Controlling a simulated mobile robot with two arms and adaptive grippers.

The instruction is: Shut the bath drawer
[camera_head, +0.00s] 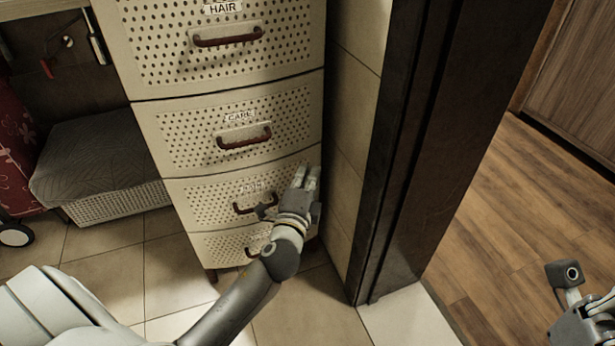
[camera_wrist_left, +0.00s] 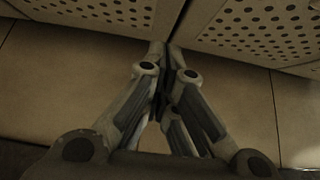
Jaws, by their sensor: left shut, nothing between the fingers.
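A cream perforated drawer unit stands ahead. Its top drawer (camera_head: 165,50) is labelled HAIR and the one below (camera_head: 185,135) CARE. A third drawer (camera_head: 205,203) has a label too blurred to read. A lowest drawer (camera_head: 218,250) is partly hidden by my left arm. I cannot tell which is the bath drawer. My left gripper (camera_head: 306,176) is shut and empty at the third drawer's right side, just right of its handle. In the left wrist view its fingertips (camera_wrist_left: 166,50) are together near a seam between two perforated fronts; contact is unclear. My right gripper is cut off at lower right.
A tiled wall (camera_head: 355,120) and dark door frame (camera_head: 410,150) stand close on the right. A grey cushioned seat (camera_head: 95,155) over a white basket is on the left. Tiled floor (camera_head: 110,240) is clear before the unit; wooden floor (camera_head: 490,230) lies beyond the frame.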

